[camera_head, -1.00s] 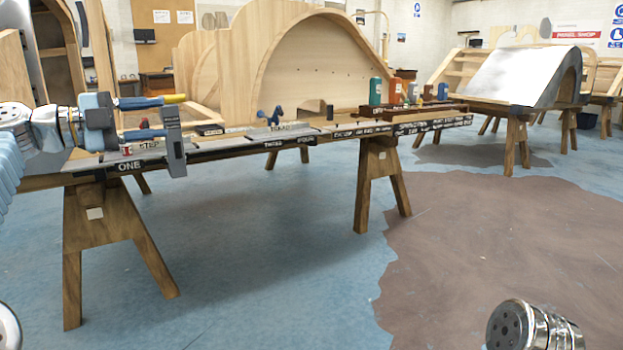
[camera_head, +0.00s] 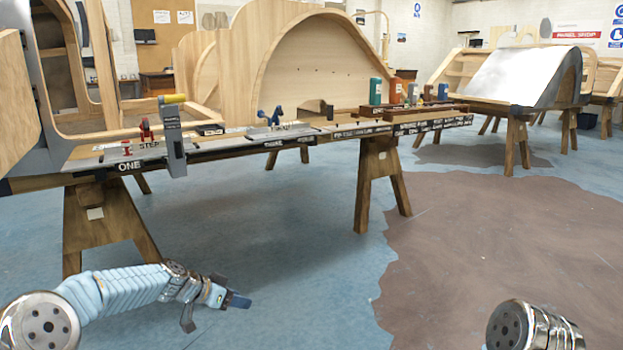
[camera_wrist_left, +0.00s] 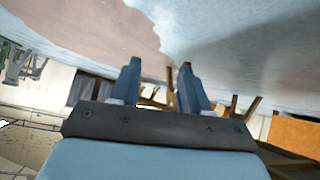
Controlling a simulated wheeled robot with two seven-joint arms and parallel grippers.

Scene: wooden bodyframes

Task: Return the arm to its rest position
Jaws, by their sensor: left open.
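My left arm (camera_head: 118,290) comes in low from the left, in front of the bench and below its top. My left gripper (camera_head: 236,299) is out over open floor, apart from the bench. In the left wrist view the two blue fingers of the gripper (camera_wrist_left: 160,80) stand apart with nothing between them. My right gripper is out of view; only a metal joint of mine shows at the lower right.
The long bench (camera_head: 274,144) carries a grey clamp (camera_head: 173,135) with a yellow-tipped handle, a red clamp (camera_head: 146,132) and a blue clamp (camera_head: 272,117). Wooden trestle legs (camera_head: 108,226) stand behind my left arm. Blue floor (camera_head: 300,265) is clear.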

